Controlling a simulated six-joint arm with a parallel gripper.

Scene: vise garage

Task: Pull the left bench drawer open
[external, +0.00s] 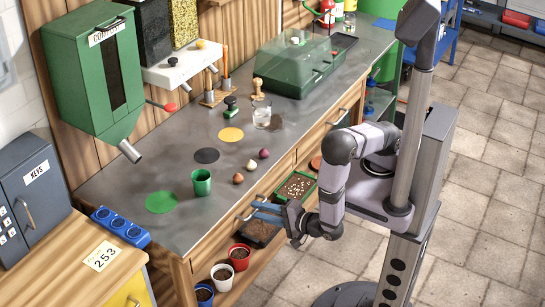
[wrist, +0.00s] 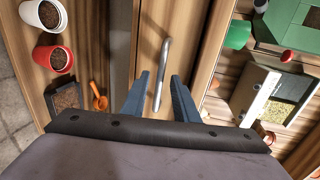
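The left bench drawer (wrist: 180,28) has a plain wooden front, which looks flush with the bench. Its silver bar handle (wrist: 161,75) stands between my fingertips in the wrist view; the handle also shows beside my gripper in the external view (external: 244,214). My gripper (wrist: 161,82) is open, with one blue finger on each side of the handle and a visible gap to it on both sides. In the external view my gripper (external: 266,210) reaches the bench front from the right and partly covers the drawer front.
The grey benchtop (external: 185,125) holds a green cup (external: 201,182), bulbs and a glass (external: 262,112). Below the drawer are a red pot (external: 239,257), a white pot (external: 222,277) and an orange scoop (wrist: 99,102). The right drawer handle (external: 340,117) is farther along. The tiled floor in front is open.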

